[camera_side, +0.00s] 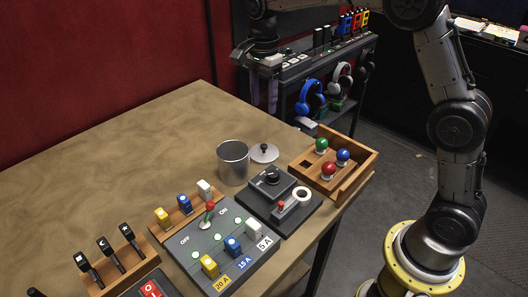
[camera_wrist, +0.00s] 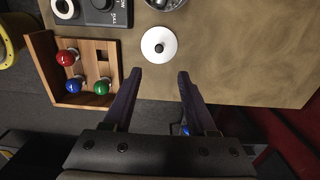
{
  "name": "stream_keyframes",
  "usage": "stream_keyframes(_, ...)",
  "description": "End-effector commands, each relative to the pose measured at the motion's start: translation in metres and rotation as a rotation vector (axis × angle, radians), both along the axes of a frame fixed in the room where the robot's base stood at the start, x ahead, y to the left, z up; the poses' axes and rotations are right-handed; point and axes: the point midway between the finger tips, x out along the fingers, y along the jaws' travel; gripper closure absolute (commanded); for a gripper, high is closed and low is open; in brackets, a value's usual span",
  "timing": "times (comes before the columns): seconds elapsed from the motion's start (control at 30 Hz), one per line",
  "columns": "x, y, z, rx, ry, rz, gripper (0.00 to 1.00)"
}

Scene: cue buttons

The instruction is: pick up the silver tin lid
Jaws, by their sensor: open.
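The silver tin lid (camera_side: 264,153) is a small round disc with a dark knob on top. It lies flat on the table just right of the open silver tin (camera_side: 233,162). In the wrist view the lid (camera_wrist: 159,54) looks pale, and the tin (camera_wrist: 166,4) is cut by the top edge. My gripper (camera_side: 263,106) is above the table's far side, well above and behind the lid in the side view. In the wrist view the gripper (camera_wrist: 160,76) is open and empty, its two dark fingers apart, with the lid beyond the fingertips.
A wooden tray (camera_side: 345,177) with red, blue and green knobs stands right of the lid. A dark box (camera_side: 282,200) with a knob and white ring is in front. A switch panel (camera_side: 222,250) is further forward. Bare table (camera_side: 130,150) lies left of the tin.

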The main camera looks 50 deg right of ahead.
Motion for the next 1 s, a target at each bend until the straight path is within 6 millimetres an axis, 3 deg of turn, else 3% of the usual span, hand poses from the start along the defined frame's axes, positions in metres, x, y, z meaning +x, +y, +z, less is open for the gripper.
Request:
stream_keyframes(0.4, -0.001, 0.0, -0.07, 0.0, 0.003, 0.001, 0.42)
stream_keyframes(0.67, -0.002, 0.0, -0.088, 0.0, 0.002, 0.002, 0.42)
stream_keyframes(1.0, -0.002, 0.0, -0.129, 0.0, 0.0, 0.002, 0.42)
